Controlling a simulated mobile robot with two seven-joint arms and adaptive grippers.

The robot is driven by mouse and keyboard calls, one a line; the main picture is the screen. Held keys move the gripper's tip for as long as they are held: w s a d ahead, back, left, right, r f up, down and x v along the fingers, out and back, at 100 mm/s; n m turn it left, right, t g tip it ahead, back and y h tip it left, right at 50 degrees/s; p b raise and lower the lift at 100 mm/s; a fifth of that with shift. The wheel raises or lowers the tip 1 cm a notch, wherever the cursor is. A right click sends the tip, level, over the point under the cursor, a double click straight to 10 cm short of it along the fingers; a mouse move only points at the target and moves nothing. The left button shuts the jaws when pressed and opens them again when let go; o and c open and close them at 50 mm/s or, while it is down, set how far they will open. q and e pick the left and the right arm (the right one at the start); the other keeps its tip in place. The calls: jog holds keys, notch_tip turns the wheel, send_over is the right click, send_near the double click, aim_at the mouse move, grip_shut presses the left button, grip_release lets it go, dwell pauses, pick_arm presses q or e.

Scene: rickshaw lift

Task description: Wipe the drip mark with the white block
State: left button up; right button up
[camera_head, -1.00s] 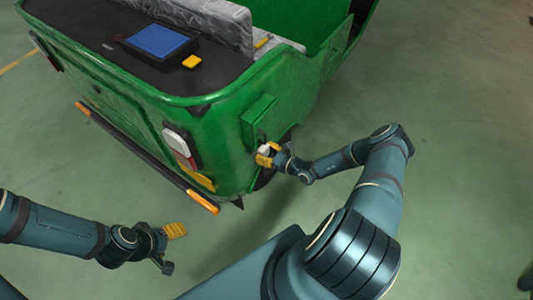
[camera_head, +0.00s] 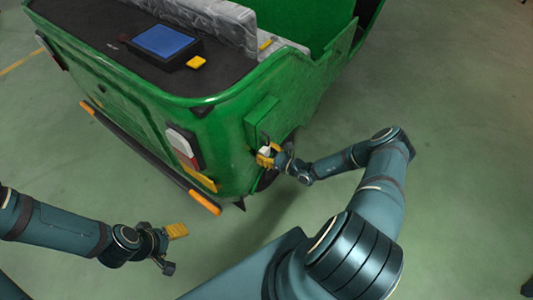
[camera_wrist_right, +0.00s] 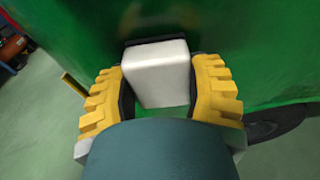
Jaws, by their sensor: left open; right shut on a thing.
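The white block (camera_wrist_right: 158,76) is held between the yellow fingers of my right gripper (camera_wrist_right: 160,95) in the right wrist view. In the head view the block (camera_head: 265,150) is small, with my right gripper (camera_head: 268,155) at the side of the green rickshaw (camera_head: 130,120), just below a green box-like part. The block's far end is close to the green panel; I cannot tell whether it touches. A dark strip (camera_wrist_right: 150,42) shows just beyond the block in the wrist view. No clear drip mark can be made out. My left gripper (camera_head: 169,250) is open and empty, low over the floor.
On the rickshaw's rear deck lie a black tray with a blue pad (camera_head: 158,41) and a yellow block (camera_head: 195,62). A grey seat back (camera_head: 215,25) stands behind. A dark wheel (camera_wrist_right: 275,123) is at the right. The green floor (camera_head: 430,130) around is clear.

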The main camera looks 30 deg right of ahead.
jog(key=shift+w+a, duration=0.2)
jog(key=shift+w, duration=0.3)
